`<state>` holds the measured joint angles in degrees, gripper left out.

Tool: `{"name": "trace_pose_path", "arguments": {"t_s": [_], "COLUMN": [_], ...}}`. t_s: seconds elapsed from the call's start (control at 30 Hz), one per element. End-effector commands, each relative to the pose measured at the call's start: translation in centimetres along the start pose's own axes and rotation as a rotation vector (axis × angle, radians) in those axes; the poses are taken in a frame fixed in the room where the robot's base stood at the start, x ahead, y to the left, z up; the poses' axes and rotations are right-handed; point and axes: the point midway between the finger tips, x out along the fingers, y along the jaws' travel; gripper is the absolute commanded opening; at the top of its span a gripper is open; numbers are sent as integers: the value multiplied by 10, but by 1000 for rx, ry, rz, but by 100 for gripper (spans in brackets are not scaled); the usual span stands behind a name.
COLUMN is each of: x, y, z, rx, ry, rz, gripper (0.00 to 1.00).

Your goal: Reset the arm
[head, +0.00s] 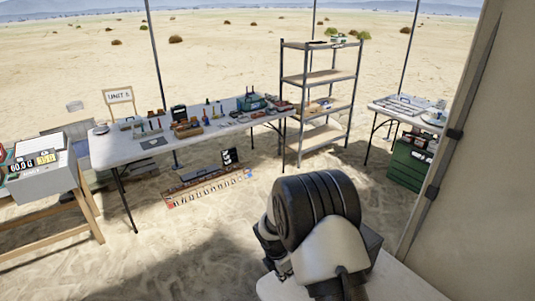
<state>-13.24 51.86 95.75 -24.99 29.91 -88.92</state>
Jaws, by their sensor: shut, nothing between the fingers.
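My arm (318,215) is folded up at the lower middle of the head view, with a thick dark joint and a pale link. It stands over a white surface at the bottom edge. Smaller dark and grey parts show at its left side. I cannot make out my gripper or its fingers among them. No object is seen held by the arm.
A long white table (112,155) with many small items and a "UNIT 5" sign (118,96) stands ahead. A metal shelf (322,77) and a second table (397,112) are right of it. A scale (42,176) is at left. A tent wall (465,200) closes the right. Open sand lies between.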

Motion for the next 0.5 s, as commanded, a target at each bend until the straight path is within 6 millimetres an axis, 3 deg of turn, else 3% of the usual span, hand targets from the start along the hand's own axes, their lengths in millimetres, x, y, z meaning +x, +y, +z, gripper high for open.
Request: {"name": "trace_pose_path", "arguments": {"t_s": [0.13,0.23,0.5], "x": [-44,-93,-215], "y": [-6,-22,-96], "z": [17,32,47], "rx": [155,348,930], "ry": [-6,-5,39], "rz": [25,50,116], "gripper": [0,0,0]}}
